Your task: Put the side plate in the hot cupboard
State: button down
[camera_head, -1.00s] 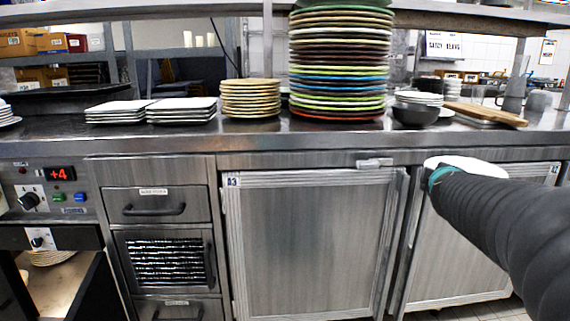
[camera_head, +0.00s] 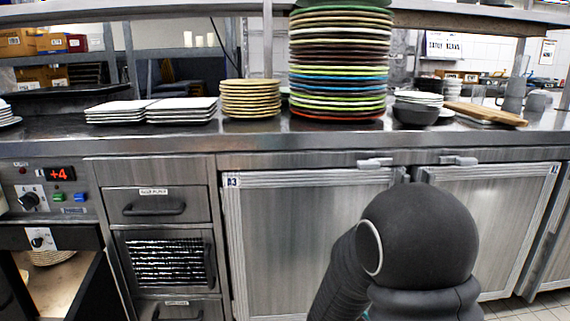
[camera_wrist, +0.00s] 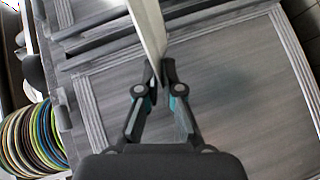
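My gripper (camera_wrist: 160,78) shows in the wrist view with its fingers closed on the edge of a thin, pale plate (camera_wrist: 148,25), likely the side plate. The plate is seen almost edge-on and runs out of the top of that view. In the head view my arm hides the gripper and plate. An open compartment (camera_head: 88,290), which appears to be the hot cupboard, is at the lower left of the head view, below a control panel (camera_head: 60,190). A few pale plates (camera_head: 45,258) lie inside it.
The steel counter (camera_head: 250,140) carries a tall stack of coloured plates (camera_head: 340,65), a tan plate stack (camera_head: 250,98), square white plates (camera_head: 180,110), a dark bowl (camera_head: 415,114) and a wooden board (camera_head: 485,113). Closed cabinet doors (camera_head: 310,240) and drawers (camera_head: 155,205) are below.

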jog(key=a+f+m+g+h, duration=0.1)
jog(key=a+f, duration=0.2)
jog(key=f, duration=0.5)
jog(key=a+f+m+g, duration=0.1)
jog(key=a+f, duration=0.3)
jog(key=f, duration=0.4)
jog(key=shift+s+f+h, duration=0.15)
jog(key=shift+s+h, duration=0.05)
jog(key=shift+h, duration=0.2)
